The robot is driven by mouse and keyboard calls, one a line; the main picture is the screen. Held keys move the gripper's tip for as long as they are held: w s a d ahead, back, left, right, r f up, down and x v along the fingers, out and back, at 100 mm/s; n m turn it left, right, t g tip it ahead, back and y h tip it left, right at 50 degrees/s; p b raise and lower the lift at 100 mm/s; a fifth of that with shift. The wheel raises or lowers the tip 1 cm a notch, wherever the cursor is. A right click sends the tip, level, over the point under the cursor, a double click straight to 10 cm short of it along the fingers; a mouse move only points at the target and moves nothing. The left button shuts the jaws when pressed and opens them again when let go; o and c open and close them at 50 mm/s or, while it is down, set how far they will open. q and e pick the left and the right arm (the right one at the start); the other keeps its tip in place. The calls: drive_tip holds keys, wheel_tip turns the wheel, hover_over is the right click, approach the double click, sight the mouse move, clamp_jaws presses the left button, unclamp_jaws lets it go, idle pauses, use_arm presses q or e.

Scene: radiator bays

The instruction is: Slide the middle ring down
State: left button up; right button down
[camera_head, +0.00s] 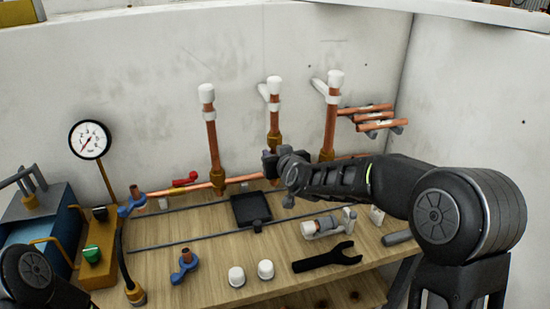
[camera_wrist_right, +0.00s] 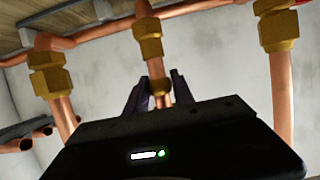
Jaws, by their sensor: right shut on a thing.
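The middle ring (camera_head: 273,138) is a brass ring around the upright middle copper pipe (camera_head: 274,119), above the horizontal pipe. In the right wrist view the middle ring (camera_wrist_right: 160,87) shows between the two fingers, apart from the brass fitting (camera_wrist_right: 148,38) on the same pipe. My right gripper (camera_head: 270,159) reaches in from the right and is shut on the ring. In the head view it hides the lower part of the middle pipe. Only a dark part of my left arm shows at the lower left; its gripper is out of view.
Upright pipes with brass fittings stand left (camera_head: 212,142) and right (camera_head: 330,126) of the middle one. A black tray (camera_head: 251,208), white caps (camera_head: 265,269) and a black wrench (camera_head: 328,258) lie on the wooden bench. A gauge (camera_head: 89,139) stands at left.

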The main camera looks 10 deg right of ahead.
drive_tip(key=shift+f+b, duration=1.15)
drive_tip(key=shift+f, duration=0.15)
drive_tip(key=c, duration=1.5)
unclamp_jaws()
drive_tip(key=shift+c, duration=0.2)
drive_tip(key=o, duration=0.5)
drive_tip(key=shift+r, duration=0.1)
drive_tip(key=shift+s, duration=0.1)
drive_tip(key=p+v, duration=0.2)
drive_tip(key=v, duration=0.4)
drive_tip(key=shift+s+r, duration=0.2)
drive_tip(key=shift+s, duration=0.2)
drive_tip(key=shift+p, duration=0.3)
